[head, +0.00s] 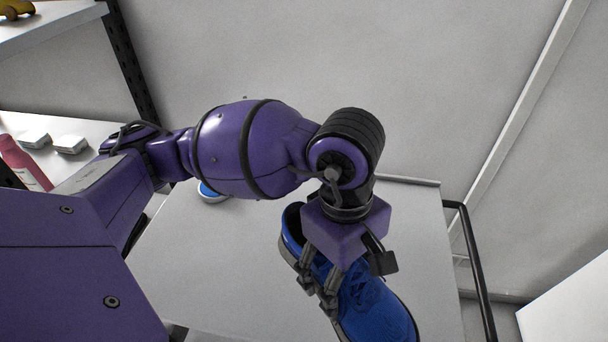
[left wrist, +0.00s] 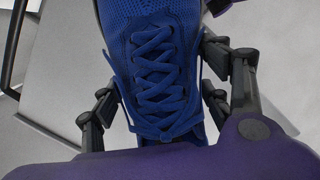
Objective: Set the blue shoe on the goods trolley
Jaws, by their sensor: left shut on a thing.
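In the left wrist view the laced blue shoe (left wrist: 158,70) lies between the two fingers (left wrist: 156,108). The goods trolley (head: 210,265) has a pale flat deck and a black rail. Whether the sole touches the deck cannot be told. My right gripper is not in view.
A blue and white round item (head: 212,193) lies on the deck, partly behind my arm. The black rail (head: 478,262) stands at the trolley's right. Shelves at the left hold a pink bottle (head: 22,163), white boxes (head: 70,144) and a yellow toy (head: 14,8). The deck's left part is clear.

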